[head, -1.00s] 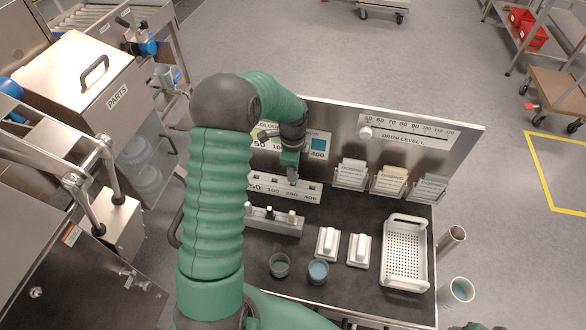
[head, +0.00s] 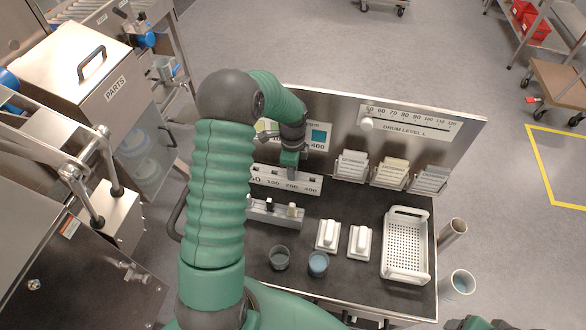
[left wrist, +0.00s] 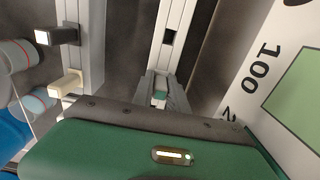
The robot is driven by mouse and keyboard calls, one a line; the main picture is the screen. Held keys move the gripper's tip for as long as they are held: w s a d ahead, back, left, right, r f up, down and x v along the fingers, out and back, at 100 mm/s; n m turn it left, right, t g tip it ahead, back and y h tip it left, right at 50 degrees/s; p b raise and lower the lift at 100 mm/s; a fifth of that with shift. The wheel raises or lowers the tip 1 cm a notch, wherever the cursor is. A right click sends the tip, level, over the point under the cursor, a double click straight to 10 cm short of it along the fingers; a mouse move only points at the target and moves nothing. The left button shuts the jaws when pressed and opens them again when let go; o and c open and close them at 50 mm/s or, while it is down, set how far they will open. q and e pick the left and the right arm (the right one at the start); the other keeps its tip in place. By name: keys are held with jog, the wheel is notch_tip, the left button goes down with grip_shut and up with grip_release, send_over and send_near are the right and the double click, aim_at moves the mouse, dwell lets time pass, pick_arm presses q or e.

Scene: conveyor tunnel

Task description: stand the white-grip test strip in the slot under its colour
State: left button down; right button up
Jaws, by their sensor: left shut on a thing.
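My left gripper (head: 291,174) is at the white slotted block (head: 314,184), near its slot marked 200. In the left wrist view its fingers (left wrist: 161,92) are closed on a small piece with white and green showing, taken as the white-grip test strip (left wrist: 160,97). The strip's lower part is hidden, so I cannot tell whether it is inside a slot. The slotted block also shows in the left wrist view (left wrist: 163,55). A grey rack (head: 262,217) in front holds a dark-and-white grip (head: 269,202) and a cream grip (head: 292,208). My right gripper is not in view.
A colour chart (head: 318,136) stands behind the block, partly hidden by my arm. Two cups (head: 318,264), two white blocks with handles (head: 328,236) and a white perforated basket (head: 393,270) stand on the dark bench. Card holders (head: 390,175) line the back panel.

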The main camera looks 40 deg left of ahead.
pick_arm(q)
jog(key=c, duration=1.2)
grip_release()
jog(key=shift+c, duration=0.2)
notch_tip(320, 180, up, 9)
jog(key=p, duration=0.8)
jog(key=shift+r+p, duration=0.1)
jog(key=shift+p, duration=0.25)
